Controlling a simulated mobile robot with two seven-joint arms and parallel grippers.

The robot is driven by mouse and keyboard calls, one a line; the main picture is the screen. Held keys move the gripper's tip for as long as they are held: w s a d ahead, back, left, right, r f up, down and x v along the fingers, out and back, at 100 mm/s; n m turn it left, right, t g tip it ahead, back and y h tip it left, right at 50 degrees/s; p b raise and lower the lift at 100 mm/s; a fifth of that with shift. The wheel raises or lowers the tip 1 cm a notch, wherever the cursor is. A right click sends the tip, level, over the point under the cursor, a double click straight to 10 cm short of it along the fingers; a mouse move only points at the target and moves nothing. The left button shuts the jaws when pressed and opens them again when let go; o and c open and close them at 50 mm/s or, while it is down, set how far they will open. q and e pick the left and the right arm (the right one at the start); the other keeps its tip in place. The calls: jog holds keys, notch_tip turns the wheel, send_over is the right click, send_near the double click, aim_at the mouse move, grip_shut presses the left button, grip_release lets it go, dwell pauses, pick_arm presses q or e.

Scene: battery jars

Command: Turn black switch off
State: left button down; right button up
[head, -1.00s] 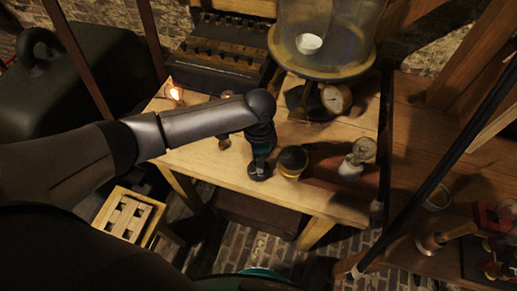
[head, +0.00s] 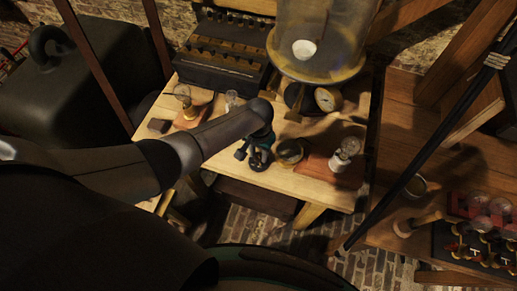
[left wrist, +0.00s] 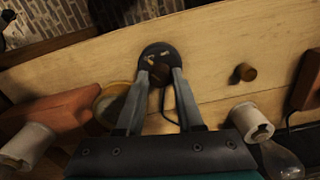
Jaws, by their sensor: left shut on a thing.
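The black switch (head: 256,162) is a small round black piece near the table's front edge, partly hidden by my gripper. In the left wrist view its round black base (left wrist: 152,52) lies on the pale wood, with a dark knob on it. My left gripper (left wrist: 160,80) reaches down over the switch, its two fingers close together on either side of the knob, shut on it. The left gripper also shows in the head view (head: 258,146). The bulb (head: 183,91) at the table's left is unlit. My right gripper is in neither view.
Right of the switch stands a brass-rimmed round cup (head: 290,151), then a bulb in a white socket (head: 343,156) on a red-brown base. A glass bell jar (head: 318,45) and a gauge (head: 327,98) stand behind. A dark slotted box (head: 225,55) is at the back left.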

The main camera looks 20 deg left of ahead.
aim_at(259, 156)
pick_arm(q)
jog(key=shift+n+p, duration=0.4)
jog(key=shift+n, duration=0.5)
jog(key=c, duration=0.5)
grip_release()
jog(key=shift+c, duration=0.2)
jog(key=shift+r+p, duration=0.3)
jog(key=shift+r, duration=0.2)
notch_tip(259, 156, up, 14)
jog(key=p, duration=0.3)
jog(key=shift+r+p, duration=0.2)
jog(key=shift+p, duration=0.15)
